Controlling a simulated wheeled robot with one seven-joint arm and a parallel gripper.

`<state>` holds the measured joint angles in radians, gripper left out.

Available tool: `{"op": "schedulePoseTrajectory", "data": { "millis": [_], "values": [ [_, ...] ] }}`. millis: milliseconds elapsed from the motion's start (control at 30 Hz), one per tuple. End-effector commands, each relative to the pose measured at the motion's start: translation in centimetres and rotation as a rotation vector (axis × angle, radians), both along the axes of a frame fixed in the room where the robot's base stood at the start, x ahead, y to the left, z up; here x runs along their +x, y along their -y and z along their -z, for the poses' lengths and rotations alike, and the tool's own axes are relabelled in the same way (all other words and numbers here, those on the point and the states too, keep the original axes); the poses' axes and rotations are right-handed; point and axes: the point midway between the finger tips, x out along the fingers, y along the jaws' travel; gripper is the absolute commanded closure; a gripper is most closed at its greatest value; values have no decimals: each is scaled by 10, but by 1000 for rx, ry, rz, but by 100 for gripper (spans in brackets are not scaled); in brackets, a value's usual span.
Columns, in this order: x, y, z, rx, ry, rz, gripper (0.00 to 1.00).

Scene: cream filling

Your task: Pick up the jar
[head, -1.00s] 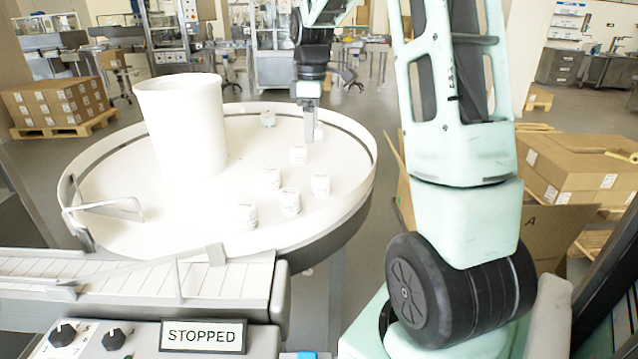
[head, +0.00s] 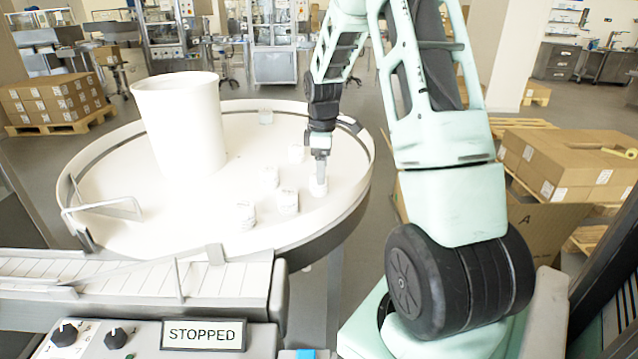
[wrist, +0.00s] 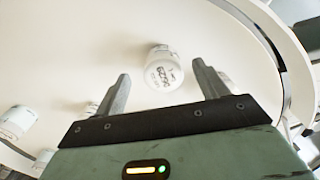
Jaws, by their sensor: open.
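A small white jar (head: 318,189) with dark print stands on the white round table near its right rim. In the wrist view, the jar (wrist: 163,72) appears between and just past my fingertips, and its printed face shows. I cannot tell how far the tips are above the jar.
Several similar jars stand on the round table (head: 120,180), including one nearby to the left (head: 288,202). A raised rim circles the table. A tall white drum (head: 180,125) stands on its left part. A conveyor (head: 130,280) and a "STOPPED" panel (head: 203,335) are in front.

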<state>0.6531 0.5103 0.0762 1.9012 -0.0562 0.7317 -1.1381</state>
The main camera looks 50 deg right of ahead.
Motion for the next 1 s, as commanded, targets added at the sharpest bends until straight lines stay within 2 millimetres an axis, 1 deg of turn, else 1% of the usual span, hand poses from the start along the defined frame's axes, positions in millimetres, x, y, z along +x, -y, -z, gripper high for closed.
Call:
{"op": "schedulePoseTrajectory", "data": {
  "millis": [200,300,400,600,667,700,767,800,1000],
  "values": [
    [2,-5,31,2,-4,0,28],
    [2,-5,42,2,-3,0,28],
    [3,-5,46,1,-1,0,28],
    [3,-5,46,0,0,0,28],
    [3,-5,46,0,0,0,44],
    [3,-5,46,0,0,0,55],
    [3,-5,46,0,0,0,72],
    [3,-5,46,0,0,0,78],
    [3,-5,46,1,1,0,78]
  ]
}}
